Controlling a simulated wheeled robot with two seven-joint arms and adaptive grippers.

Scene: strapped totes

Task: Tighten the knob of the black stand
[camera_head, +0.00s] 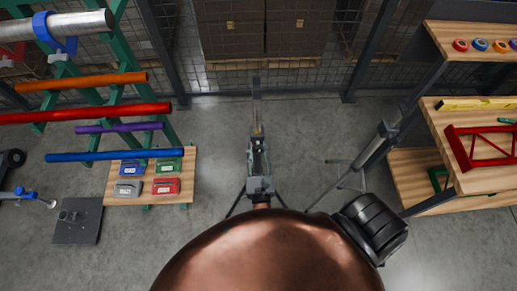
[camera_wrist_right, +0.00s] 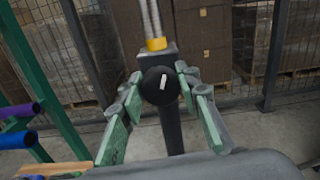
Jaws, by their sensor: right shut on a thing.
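The black stand (camera_head: 256,88) rises in the middle of the head view, with thin splayed legs below. In the right wrist view its post (camera_wrist_right: 171,130) is upright, with a yellow collar (camera_wrist_right: 156,44) and a grey rod above it. The round black knob (camera_wrist_right: 153,91) faces the wrist camera and carries a white mark, which leans slightly off vertical. My right gripper (camera_wrist_right: 160,82) is shut on the knob, with its green-padded fingers on both sides. In the head view the right gripper (camera_head: 258,150) is in front of the stand and hides part of it. My left gripper is out of view.
A rack with coloured bars (camera_head: 85,116) and a low wooden table (camera_head: 122,205) with several small boxes stand to the left. Wooden shelves (camera_head: 490,178) with a red frame stand to the right. A mesh fence and stacked boxes are behind. Some floor beside the stand is clear.

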